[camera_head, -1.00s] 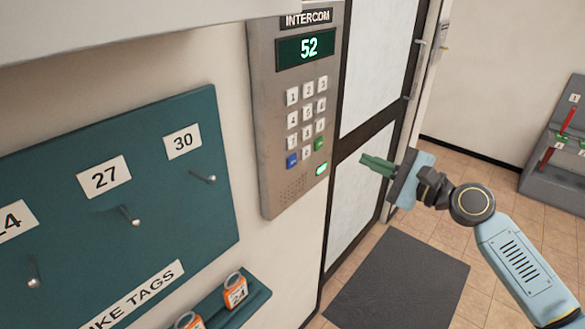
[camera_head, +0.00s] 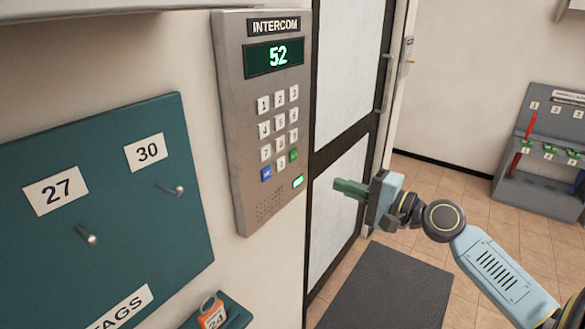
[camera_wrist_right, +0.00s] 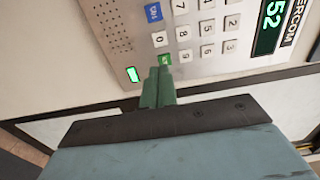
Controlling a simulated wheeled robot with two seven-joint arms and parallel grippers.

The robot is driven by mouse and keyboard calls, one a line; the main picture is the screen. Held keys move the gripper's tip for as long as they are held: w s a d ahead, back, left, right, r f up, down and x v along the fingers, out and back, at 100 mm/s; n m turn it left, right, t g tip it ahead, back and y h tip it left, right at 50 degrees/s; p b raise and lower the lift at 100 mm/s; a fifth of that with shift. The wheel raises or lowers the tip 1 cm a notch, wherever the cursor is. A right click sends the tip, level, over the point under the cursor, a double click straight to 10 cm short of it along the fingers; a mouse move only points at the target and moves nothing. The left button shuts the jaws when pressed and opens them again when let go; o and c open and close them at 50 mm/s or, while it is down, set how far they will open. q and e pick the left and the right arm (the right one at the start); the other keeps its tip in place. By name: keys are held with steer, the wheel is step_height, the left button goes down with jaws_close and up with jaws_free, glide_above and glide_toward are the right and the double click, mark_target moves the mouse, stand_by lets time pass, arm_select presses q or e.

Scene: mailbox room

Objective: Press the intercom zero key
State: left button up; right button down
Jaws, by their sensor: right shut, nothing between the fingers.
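The intercom (camera_head: 235,130) is a grey wall panel with a green display reading 52 and a keypad of white keys. Its zero key (camera_head: 281,164) sits in the bottom row, between a blue key (camera_head: 266,173) and a green key (camera_head: 293,155). In the right wrist view the zero key (camera_wrist_right: 159,39) shows its 0 clearly. My right gripper (camera_head: 338,186) has green fingers, shut and empty, to the right of the keypad and apart from it. In the wrist view its fingertips (camera_wrist_right: 158,72) overlap the green key's edge, with the zero key just beyond. My left gripper is not in view.
A lit green button (camera_head: 298,181) is below the keypad. A teal board with hooks (camera_head: 130,230) hangs to the left, above a shelf with an orange tag (camera_head: 212,314). A door (camera_head: 335,205) stands to the right; a grey rack (camera_head: 535,175) is farther right.

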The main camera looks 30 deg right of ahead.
steer(key=p, duration=0.3)
glide_toward(281, 162)
steer(key=x, duration=0.5)
steer(key=shift+w+d+f, duration=0.1)
steer(key=shift+w+f, duration=0.05)
steer(key=shift+f, duration=0.1)
steer(key=shift+x, duration=0.8)
steer(key=shift+f, duration=0.1)
steer(key=shift+w+a, duration=0.2)
steer(key=shift+w, duration=0.25)
steer(key=shift+r, duration=0.3)
steer(key=shift+s, duration=0.15)
